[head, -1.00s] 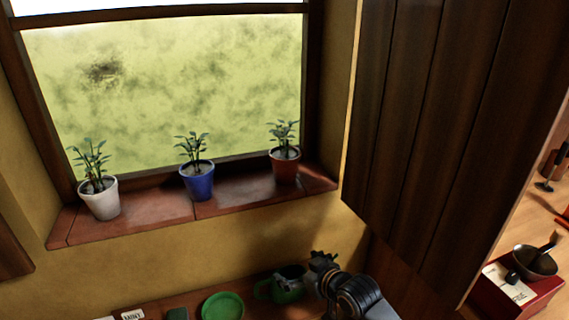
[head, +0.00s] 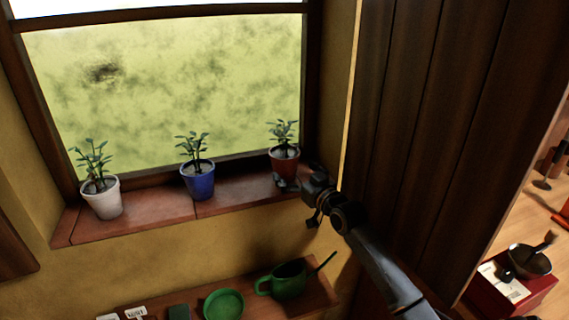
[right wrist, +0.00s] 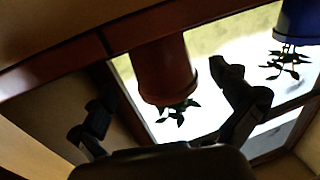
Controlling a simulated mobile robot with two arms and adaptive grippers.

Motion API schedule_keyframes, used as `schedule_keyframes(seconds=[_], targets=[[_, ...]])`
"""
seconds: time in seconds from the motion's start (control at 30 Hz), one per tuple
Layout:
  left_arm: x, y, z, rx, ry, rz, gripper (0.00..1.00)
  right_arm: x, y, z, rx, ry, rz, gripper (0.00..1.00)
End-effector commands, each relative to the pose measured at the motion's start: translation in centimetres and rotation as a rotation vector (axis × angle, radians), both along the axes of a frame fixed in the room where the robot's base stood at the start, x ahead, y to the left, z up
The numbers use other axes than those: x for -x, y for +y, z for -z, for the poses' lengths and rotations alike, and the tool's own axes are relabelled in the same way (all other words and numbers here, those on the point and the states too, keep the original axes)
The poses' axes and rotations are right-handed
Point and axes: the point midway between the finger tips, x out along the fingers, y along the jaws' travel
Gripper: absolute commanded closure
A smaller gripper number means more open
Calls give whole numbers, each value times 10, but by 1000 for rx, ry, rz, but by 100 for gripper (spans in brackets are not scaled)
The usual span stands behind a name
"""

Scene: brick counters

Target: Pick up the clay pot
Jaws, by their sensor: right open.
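The clay pot (head: 284,164) is reddish-brown with a small green plant and stands upright at the right end of the brick windowsill. My right gripper (head: 296,186) is at the sill, just in front and to the right of the pot's lower part. In the right wrist view the picture is upside down; the clay pot (right wrist: 163,72) lies between the spread fingers of the right gripper (right wrist: 165,105). The fingers are open, and I cannot tell whether one touches the pot. My left gripper is not in view.
A blue pot (head: 198,181) and a white pot (head: 104,200) with plants stand farther left on the sill (head: 150,207). A dark wooden panel (head: 420,120) is close to the right of my arm. Below, a shelf holds a green mug (head: 289,280) and a green dish (head: 223,304).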

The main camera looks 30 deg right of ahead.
Motion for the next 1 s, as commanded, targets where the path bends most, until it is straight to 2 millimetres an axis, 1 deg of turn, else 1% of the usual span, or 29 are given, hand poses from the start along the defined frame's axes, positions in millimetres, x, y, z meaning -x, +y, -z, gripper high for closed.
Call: schedule_keyframes(seconds=[0.07, 0.23, 0.33, 0.47, 0.67, 0.7, 0.77, 0.8, 0.97, 1.0], targets=[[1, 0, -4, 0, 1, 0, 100, -6, 0, -2, -2, 1, 0, 0], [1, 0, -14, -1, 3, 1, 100, -31, 0, -3, -2, 1, 0, 0], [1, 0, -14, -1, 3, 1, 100, -43, 0, -1, -2, 0, 1, 0], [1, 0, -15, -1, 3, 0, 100, -51, -1, 0, 0, 1, 1, 0], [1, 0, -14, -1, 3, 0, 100, -51, -1, 1, 0, 1, 1, 0], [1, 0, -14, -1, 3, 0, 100, -51, -1, 1, 0, 1, 1, 4], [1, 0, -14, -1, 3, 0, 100, -51, -1, 1, 0, 1, 1, 16], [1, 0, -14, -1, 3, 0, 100, -51, -1, 1, 0, 1, 1, 24], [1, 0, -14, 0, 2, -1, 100, -51, -1, 1, 0, 2, 1, 57], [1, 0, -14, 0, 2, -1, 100, -51, -1, 1, 0, 2, 1, 65]])
